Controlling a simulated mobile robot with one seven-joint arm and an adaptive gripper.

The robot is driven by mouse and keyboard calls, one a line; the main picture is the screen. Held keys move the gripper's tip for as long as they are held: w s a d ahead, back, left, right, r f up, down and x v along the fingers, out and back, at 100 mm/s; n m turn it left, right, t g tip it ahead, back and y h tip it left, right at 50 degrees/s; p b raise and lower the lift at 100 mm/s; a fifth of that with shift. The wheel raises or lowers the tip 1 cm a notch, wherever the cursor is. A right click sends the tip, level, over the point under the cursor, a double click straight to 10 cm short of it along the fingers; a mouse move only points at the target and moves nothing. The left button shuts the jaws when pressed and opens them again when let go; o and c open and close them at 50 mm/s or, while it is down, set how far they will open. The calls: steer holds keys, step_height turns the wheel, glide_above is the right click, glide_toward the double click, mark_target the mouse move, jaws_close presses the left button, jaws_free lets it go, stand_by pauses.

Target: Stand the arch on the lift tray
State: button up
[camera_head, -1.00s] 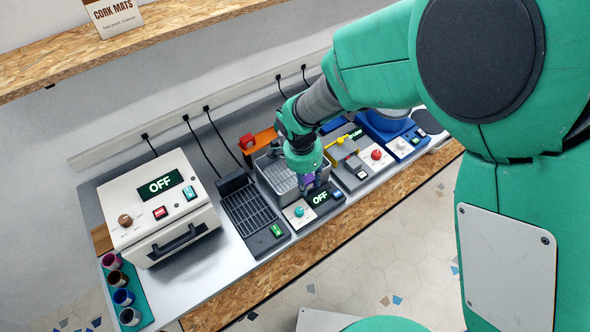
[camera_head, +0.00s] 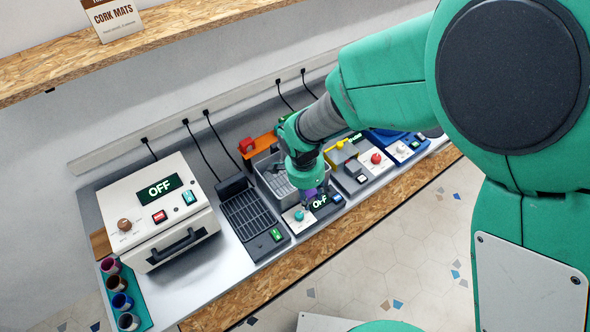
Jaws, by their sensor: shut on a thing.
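My gripper (camera_head: 309,194) is low over the front panel of a grey tub unit, pointing down. It is shut on a small purple piece, which I take to be the arch (camera_head: 310,197); my wrist and fingers hide most of it, so its shape is unclear. The lift tray seems to be the grey slatted tray (camera_head: 274,180) inside the open tub (camera_head: 262,165), just left of my wrist. The arch is in front of the tub and its right part is behind my arm. I cannot tell whether the arch touches the panel.
The panel has a teal knob (camera_head: 299,215) and an OFF display (camera_head: 320,203). Left stand a dark rack unit (camera_head: 248,215) and a white oven (camera_head: 160,210) reading OFF. Right are a unit with a red knob (camera_head: 376,158) and a blue machine (camera_head: 400,146). An orange bracket (camera_head: 262,142) stands behind.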

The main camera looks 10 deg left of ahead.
steer(key=w+a, duration=0.2)
steer(key=w, duration=0.2)
steer(key=w+a+f, duration=0.1)
steer(key=w+a, duration=0.1)
steer(key=w, duration=0.3)
steer(key=w+a, duration=0.3)
steer(key=w, duration=0.1)
steer(key=shift+w+f, duration=0.15)
steer(key=shift+f, duration=0.05)
steer(key=shift+f, duration=0.1)
steer(key=shift+f, duration=1.7)
steer(key=shift+f, duration=0.15)
steer(key=o, duration=1.2)
steer(key=shift+c, duration=0.2)
steer(key=shift+r, duration=0.25)
step_height(320, 180, up, 12)
steer(key=a, duration=0.1)
steer(key=shift+s+a, duration=0.2)
steer(key=shift+s, duration=0.15)
